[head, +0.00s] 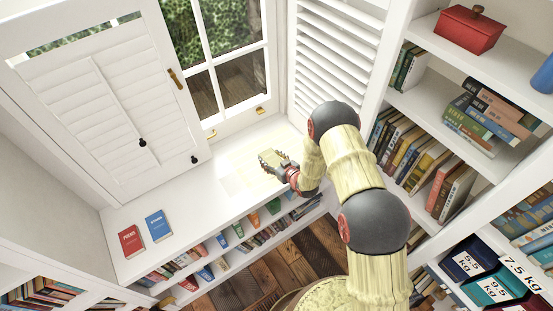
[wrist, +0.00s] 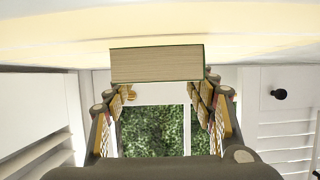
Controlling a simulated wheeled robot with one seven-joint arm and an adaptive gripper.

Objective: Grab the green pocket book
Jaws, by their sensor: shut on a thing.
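My gripper (head: 272,160) is over the white window ledge (head: 205,195), left of my arm's elbow. In the wrist view its two fingers (wrist: 160,95) stand on either side of a green-edged book (wrist: 157,64), shut on it. The book's pale page block faces the camera, with thin green cover edges along its top and right side. Most of its cover is hidden. In the head view the fingers largely hide the book, and I cannot tell whether it touches the ledge.
A red book (head: 131,241) and a blue book (head: 158,225) lie on the ledge at the left. Shelves of books run below the ledge. A tall bookcase (head: 455,120) stands at the right. A window shutter (head: 110,90) is at the left; the middle ledge is clear.

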